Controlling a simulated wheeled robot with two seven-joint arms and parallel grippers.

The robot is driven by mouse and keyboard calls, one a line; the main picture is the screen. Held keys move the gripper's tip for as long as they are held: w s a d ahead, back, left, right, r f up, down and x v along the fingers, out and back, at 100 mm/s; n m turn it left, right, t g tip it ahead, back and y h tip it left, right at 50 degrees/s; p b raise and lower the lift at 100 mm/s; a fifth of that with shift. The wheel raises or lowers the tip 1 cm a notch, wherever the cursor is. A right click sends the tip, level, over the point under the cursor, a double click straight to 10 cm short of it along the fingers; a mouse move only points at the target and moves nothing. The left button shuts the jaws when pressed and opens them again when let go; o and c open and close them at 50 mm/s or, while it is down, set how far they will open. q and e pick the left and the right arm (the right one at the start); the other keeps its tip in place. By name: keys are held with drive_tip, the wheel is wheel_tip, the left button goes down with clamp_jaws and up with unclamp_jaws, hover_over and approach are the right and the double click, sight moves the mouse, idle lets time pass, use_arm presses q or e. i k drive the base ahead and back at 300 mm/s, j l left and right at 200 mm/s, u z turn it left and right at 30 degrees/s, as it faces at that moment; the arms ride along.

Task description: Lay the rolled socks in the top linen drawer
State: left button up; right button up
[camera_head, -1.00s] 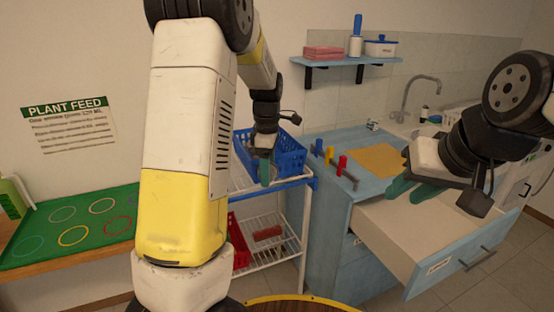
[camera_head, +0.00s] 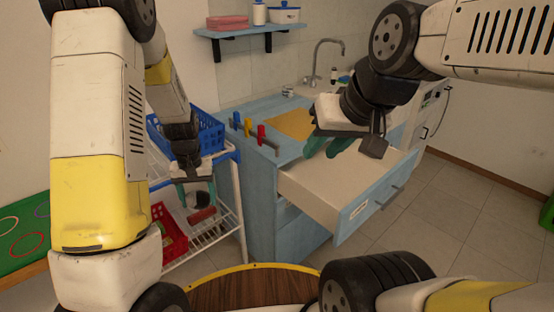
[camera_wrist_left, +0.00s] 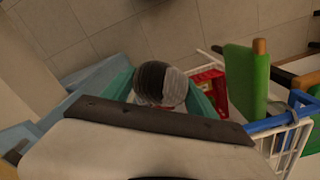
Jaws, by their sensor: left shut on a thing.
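The rolled socks (camera_wrist_left: 162,84) are a dark and light-grey ball between the green fingers of my left gripper (camera_wrist_left: 160,92) in the left wrist view. In the head view, my left gripper (camera_head: 197,196) holds the socks (camera_head: 206,192) in front of the cart, to the left of the cabinet. The top drawer (camera_head: 370,195) of the blue cabinet is pulled out, and its visible pale inside (camera_head: 320,187) looks empty. My right gripper (camera_head: 328,146) appears open and empty over the drawer's back left part, partly covering it.
The white cart (camera_head: 238,190) carries a blue basket (camera_head: 208,132), with a red basket (camera_head: 168,235) and a reddish-brown item (camera_head: 202,215) lower down. Colored-handled tools (camera_head: 248,130) stand on the cabinet top. A round wooden table (camera_head: 250,290) is in front. Floor right of the drawer is clear.

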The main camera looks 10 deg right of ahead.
sight(368, 171)
drive_tip(key=i+l+z, duration=0.2)
drive_tip(key=l, duration=0.3)
drive_tip(key=i+l+z, duration=0.15)
drive_tip(key=l, duration=0.35)
drive_tip(key=i+l+z, duration=0.2)
drive_tip(key=i+l, duration=0.15)
drive_tip(key=i+l+z, duration=0.2)
drive_tip(key=l, duration=0.3)
drive_tip(key=i, duration=0.1)
